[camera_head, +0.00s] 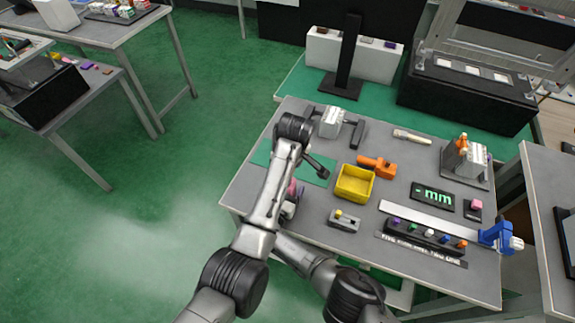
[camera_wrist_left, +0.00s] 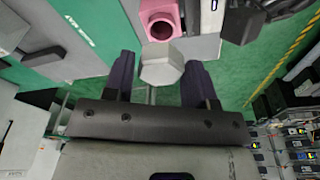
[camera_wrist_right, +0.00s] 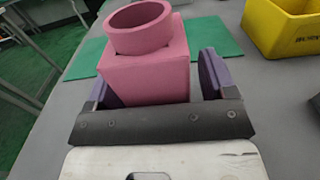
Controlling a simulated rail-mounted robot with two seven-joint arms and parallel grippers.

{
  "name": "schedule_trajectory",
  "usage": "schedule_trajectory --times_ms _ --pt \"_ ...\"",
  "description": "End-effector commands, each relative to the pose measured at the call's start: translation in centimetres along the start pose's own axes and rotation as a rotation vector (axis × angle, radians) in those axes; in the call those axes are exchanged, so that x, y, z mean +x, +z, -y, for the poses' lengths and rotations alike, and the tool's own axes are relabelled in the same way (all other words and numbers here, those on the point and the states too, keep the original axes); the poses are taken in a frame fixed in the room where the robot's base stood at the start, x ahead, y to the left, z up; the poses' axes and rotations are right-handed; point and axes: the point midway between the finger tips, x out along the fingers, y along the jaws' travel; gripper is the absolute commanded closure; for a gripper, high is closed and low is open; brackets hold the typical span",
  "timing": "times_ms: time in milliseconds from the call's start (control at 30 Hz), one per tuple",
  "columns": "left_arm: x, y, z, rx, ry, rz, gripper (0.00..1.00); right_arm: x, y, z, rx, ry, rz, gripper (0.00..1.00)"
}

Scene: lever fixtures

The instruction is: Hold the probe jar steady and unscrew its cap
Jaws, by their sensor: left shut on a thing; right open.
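The pink probe jar (camera_wrist_right: 145,75) has a square body and a round neck. It stands upright between the fingers of my right gripper (camera_wrist_right: 155,72), which is open around it. Its neck is bare and its mouth open. The jar also shows in the left wrist view (camera_wrist_left: 161,14) and, partly hidden by my arms, in the head view (camera_head: 293,189). My left gripper (camera_wrist_left: 160,75) is shut on a pale grey six-sided cap (camera_wrist_left: 163,66). The cap is apart from the jar.
A yellow bin (camera_head: 354,184) stands right of the jar, with an orange clamp (camera_head: 376,166) behind it. A green mat (camera_head: 318,172) lies on the grey table. A small grey block with knobs (camera_head: 344,221) sits nearer the front. A grey fixture (camera_head: 331,122) stands behind.

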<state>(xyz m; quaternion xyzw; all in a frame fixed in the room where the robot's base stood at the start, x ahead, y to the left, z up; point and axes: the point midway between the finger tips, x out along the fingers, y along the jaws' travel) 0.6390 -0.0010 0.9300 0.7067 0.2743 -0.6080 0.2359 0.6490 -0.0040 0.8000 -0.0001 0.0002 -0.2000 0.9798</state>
Motion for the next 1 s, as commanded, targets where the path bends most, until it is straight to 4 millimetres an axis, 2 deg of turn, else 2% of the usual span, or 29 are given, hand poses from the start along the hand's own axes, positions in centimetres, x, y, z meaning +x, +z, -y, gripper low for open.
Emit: schedule_trajectory --times_ms 167,367,800,1000 --pt "0.0 0.0 0.0 0.0 0.0 0.0 0.77 -0.2 0.0 0.0 0.0 0.0 0.0 0.23" --pt "0.0 0.0 0.0 0.0 0.0 0.0 0.77 -1.7 -0.1 0.0 0.002 0.001 -0.001 0.23" --pt "0.0 0.0 0.0 0.0 0.0 0.0 0.77 -9.1 -0.1 0.0 0.001 0.001 -0.002 0.23" --pt "0.0 0.0 0.0 0.0 0.0 0.0 0.77 -11.2 -0.1 0.0 0.0 0.0 -0.001 0.23"
